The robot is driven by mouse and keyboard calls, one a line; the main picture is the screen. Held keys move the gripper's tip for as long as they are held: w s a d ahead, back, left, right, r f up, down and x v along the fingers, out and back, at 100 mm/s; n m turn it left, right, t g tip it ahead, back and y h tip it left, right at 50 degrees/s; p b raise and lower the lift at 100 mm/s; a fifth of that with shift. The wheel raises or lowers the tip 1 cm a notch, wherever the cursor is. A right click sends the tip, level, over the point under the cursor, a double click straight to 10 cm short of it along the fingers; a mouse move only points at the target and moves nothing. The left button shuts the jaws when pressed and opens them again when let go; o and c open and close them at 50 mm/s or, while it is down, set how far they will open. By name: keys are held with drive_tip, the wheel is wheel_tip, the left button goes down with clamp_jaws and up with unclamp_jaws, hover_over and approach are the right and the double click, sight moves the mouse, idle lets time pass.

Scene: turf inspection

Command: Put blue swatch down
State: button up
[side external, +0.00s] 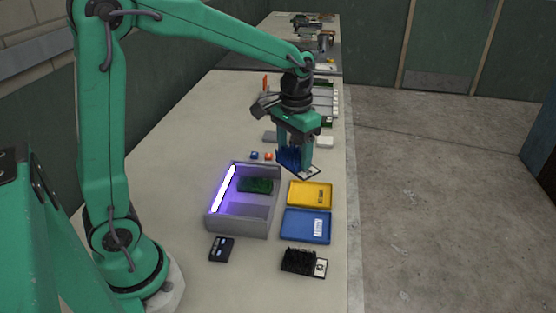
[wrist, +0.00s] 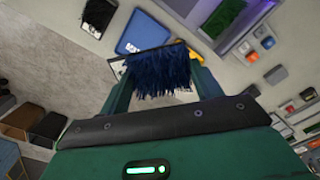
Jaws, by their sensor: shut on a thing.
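The blue swatch (side external: 289,158) is a tuft of dark blue turf on a white-edged backing. My gripper (side external: 300,160) is shut on it and holds it tilted, just beyond the yellow tray (side external: 309,196). I cannot tell whether the swatch's lower edge touches the table. In the wrist view the blue swatch (wrist: 160,75) sits between my fingers. The blue tray (side external: 306,227) with a white label lies in front of the yellow tray. It also shows in the wrist view (wrist: 143,33).
A grey box (side external: 239,220) with a lit violet strip holds a green swatch (side external: 258,186). A black swatch (side external: 302,262) lies near the front, and a dark control box (side external: 221,249) to its left. Small blue and red cubes (side external: 268,156) stand behind the grey box.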

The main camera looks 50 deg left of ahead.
drive_tip(key=s+d+f+n, duration=0.1)
drive_tip(key=s+f+n, duration=0.2)
drive_tip(key=s, duration=0.3)
drive_tip(key=s+d+f+n, duration=0.1)
drive_tip(key=s+f+n, duration=0.2)
drive_tip(key=s+n, duration=0.2)
drive_tip(key=shift+s+d+f, duration=0.15)
drive_tip(key=shift+s+d, duration=0.05)
drive_tip(key=shift+s, duration=0.85)
drive_tip(key=w+a+f, duration=0.1)
drive_tip(key=a+f, duration=0.1)
drive_tip(key=a, duration=0.1)
drive_tip(key=w+a+f, duration=0.1)
drive_tip(key=a+f, duration=0.1)
drive_tip(key=a, duration=0.2)
drive_tip(key=w+a+f, duration=0.1)
drive_tip(key=a+f, duration=0.2)
drive_tip(key=a, duration=0.1)
drive_tip(key=shift+a, duration=0.15)
drive_tip(key=shift+f, duration=0.15)
drive_tip(key=shift+f, duration=1.7)
drive_tip(key=shift+f, duration=0.15)
drive_tip(key=o, duration=1)
